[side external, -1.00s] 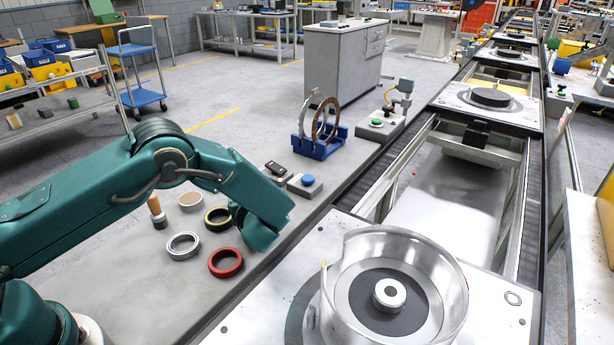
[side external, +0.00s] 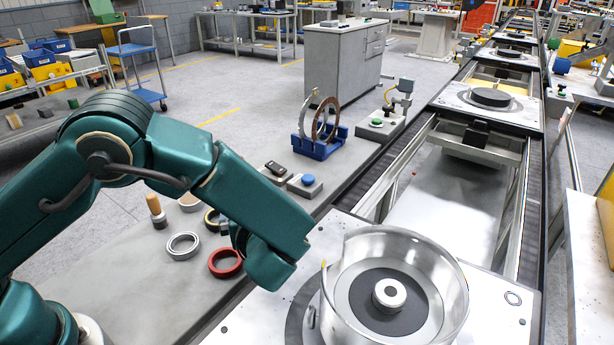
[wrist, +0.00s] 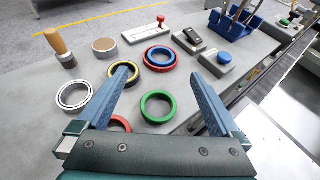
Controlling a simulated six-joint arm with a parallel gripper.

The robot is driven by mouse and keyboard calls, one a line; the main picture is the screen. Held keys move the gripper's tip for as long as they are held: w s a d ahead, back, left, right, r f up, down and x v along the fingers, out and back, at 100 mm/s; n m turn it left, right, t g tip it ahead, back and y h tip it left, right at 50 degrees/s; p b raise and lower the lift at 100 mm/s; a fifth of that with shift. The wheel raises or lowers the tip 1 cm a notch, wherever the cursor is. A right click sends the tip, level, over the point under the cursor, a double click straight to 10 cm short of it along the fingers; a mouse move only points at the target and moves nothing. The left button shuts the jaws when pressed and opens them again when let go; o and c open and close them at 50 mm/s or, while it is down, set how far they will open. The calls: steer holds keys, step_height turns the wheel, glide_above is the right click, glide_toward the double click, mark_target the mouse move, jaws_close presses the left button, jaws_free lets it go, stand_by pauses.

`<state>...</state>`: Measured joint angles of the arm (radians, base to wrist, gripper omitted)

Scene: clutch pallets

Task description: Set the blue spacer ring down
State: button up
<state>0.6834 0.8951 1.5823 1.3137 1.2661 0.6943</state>
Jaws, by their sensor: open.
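In the wrist view, a blue ring (wrist: 149,55) lies on the bench together with a red ring (wrist: 168,67), the two close together as one round pair; I cannot tell exactly how they are stacked or nested. My gripper (wrist: 160,76) is open, with nothing between its two blue-grey fingers. It hangs over the bench, with the blue and red pair beyond the fingertips. A green ring (wrist: 145,111) lies on the bench between the fingers in the picture, apart from them. In the side view my arm hides the blue ring and the fingers.
A yellow-black ring (wrist: 112,67), a silver ring (wrist: 62,98) and another red ring (wrist: 119,119) lie nearby. A wooden-handled tool (wrist: 58,42), a blue-button box (wrist: 215,65) and a blue stand (side external: 320,150) share the bench. A clear-walled round housing (side external: 448,290) stands at the right.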

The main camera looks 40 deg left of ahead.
steer(key=s+a+r+n+g+h, duration=0.3)
steer(key=s+a+r+n+g, duration=0.25)
steer(key=s+n, duration=0.55)
steer(key=s+d+r+n+t+h, duration=0.1)
steer(key=s+d+r+n+h, duration=0.1)
steer(key=n, duration=0.5)
steer(key=s+d+r+n+t+h, duration=0.1)
steer(key=s+d+r+n+h, duration=0.1)
steer(key=s+n+h, duration=0.3)
steer(key=s+d+n, duration=0.1)
steer(key=n, duration=0.1)
steer(key=shift+d+r+n+t, duration=0.15)
steer(key=shift+r+n+t, duration=0.15)
steer(key=shift+r+t, duration=0.1)
